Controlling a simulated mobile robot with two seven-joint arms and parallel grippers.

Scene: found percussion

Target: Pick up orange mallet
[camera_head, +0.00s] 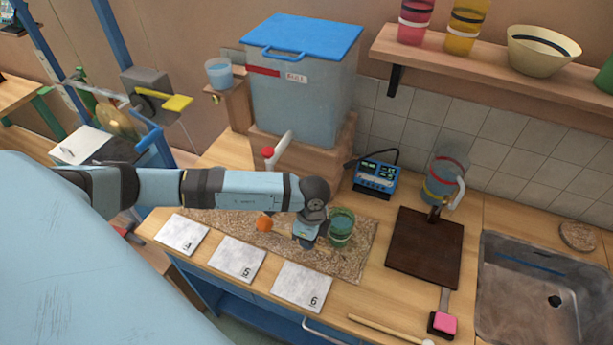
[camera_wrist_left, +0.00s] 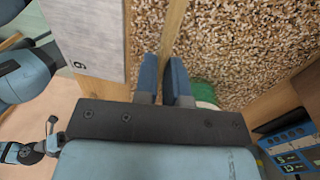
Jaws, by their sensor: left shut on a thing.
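The orange mallet has an orange head (camera_head: 264,222) that shows in the head view to the left of my left gripper (camera_head: 306,238), over the speckled mat (camera_head: 365,238). Its pale wooden handle (camera_wrist_left: 172,28) runs between the two blue fingers of my left gripper (camera_wrist_left: 164,78) in the left wrist view. The fingers are shut on the handle. The orange head is outside the wrist view. I cannot tell whether the mallet touches the mat. My right gripper does not show in either view.
A green cup (camera_head: 341,226) stands just right of my left gripper. Numbered white tiles (camera_head: 238,260) lie along the counter's front. A blue device (camera_head: 376,178), a dark board (camera_head: 424,248), a pink-headed tool (camera_head: 444,322) and a sink (camera_head: 540,290) are to the right.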

